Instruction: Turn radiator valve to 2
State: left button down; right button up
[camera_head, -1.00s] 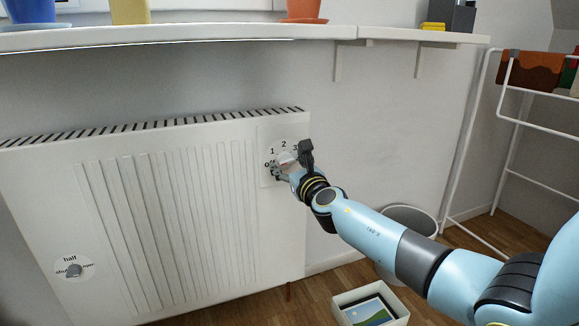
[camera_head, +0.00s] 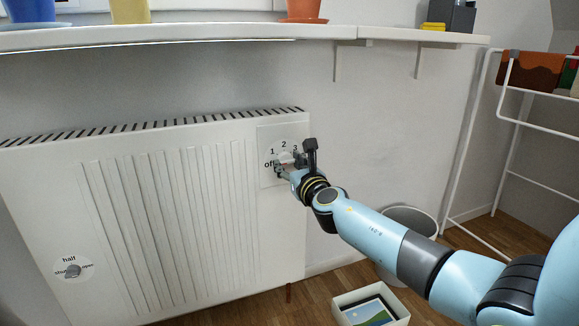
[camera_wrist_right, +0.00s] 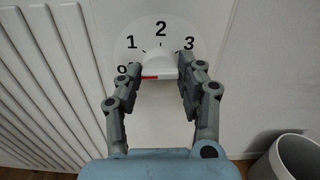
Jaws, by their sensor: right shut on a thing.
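The radiator valve is a white knob (camera_wrist_right: 157,65) with a short red mark on the left of its near face. It sits on a round white dial (camera_wrist_right: 127,27) with the figures 1, 2 and 3, and "off" at lower left, partly hidden by a finger. In the head view the dial (camera_head: 284,145) is at the radiator's upper right. My right gripper (camera_wrist_right: 160,72) is shut on the knob, one finger on each side; it also shows in the head view (camera_head: 289,166). Which figure the knob points to, I cannot tell. My left gripper is not in view.
The white radiator (camera_head: 215,225) fills the left, with a second small knob (camera_head: 73,271) marked "half" at lower left. A shelf (camera_head: 200,37) with pots runs above. A bin (camera_head: 408,220), a box (camera_head: 345,298) and a white rack (camera_head: 468,140) stand to the right.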

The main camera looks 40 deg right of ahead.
jog(key=m+b, duration=0.1)
jog(key=m, duration=0.2)
jog(key=shift+f, duration=0.15)
jog(key=m+b, duration=0.1)
jog(key=m, duration=0.2)
jog(key=shift+m, duration=0.4)
jog(key=m+b, duration=0.1)
jog(key=m, duration=0.2)
jog(key=shift+m, duration=0.4)
jog(key=m+b, duration=0.1)
jog(key=m, duration=0.2)
jog(key=shift+f+m+b, duration=0.1)
jog(key=shift+m+b, duration=0.2)
jog(key=shift+b, duration=0.05)
jog(key=shift+m, duration=0.4)
jog(key=shift+d+m+b, duration=0.1)
jog(key=shift+m+b, duration=0.3)
jog(key=shift+m, duration=0.3)
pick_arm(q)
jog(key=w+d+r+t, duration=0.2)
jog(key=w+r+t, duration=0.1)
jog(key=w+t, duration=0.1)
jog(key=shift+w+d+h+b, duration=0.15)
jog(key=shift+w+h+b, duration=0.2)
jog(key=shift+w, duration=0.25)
pick_arm(e)
jog(key=shift+m, duration=1.1)
